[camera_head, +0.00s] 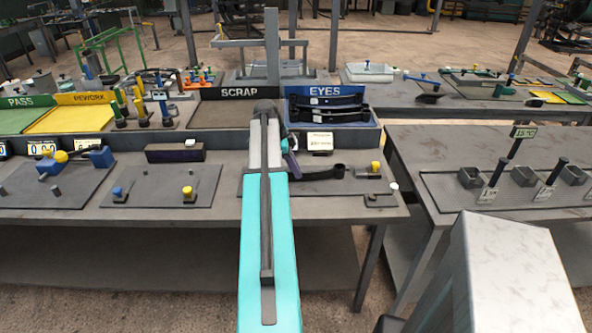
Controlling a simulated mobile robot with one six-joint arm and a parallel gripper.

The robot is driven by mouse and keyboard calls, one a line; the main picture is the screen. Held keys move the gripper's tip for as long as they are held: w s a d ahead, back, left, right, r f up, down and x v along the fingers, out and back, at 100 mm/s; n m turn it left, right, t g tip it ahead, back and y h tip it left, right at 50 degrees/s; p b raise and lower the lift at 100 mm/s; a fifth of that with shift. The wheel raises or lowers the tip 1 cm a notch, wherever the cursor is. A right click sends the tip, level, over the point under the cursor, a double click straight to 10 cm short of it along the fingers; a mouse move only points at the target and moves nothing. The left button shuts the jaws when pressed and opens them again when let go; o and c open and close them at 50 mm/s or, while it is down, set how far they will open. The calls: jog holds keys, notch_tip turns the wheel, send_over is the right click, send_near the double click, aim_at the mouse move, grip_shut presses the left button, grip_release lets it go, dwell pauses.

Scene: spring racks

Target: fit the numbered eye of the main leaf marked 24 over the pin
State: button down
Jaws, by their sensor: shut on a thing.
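My gripper (291,162) is small in view, just right of the end of my teal arm, which partly hides it. It is shut on a dark leaf (315,174) that points right, with a round eye (339,170) at its free end. The number on this leaf cannot be read. A yellow-topped pin (375,167) stands on the plate to the right of the eye, apart from it in the picture. The leaf's left end is hidden behind the gripper and arm. Whether the leaf touches the plate cannot be told.
A blue EYES tray (374,125) behind holds dark leaves with white tags. A small sign (320,142) stands before it. Left is a plate (160,186) with blue and yellow pins. A dark L-shaped piece (382,200) lies at the bench's front right. Another bench (440,145) stands right across a gap.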

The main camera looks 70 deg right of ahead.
jog(key=shift+w, duration=0.1)
dwell(0.5)
jog(key=c, duration=1.4)
grip_release()
jog(key=shift+a+f, duration=0.1)
jog(key=shift+r, duration=0.25)
jog(key=shift+r+p, duration=1.95)
jog(key=shift+r, duration=1.9)
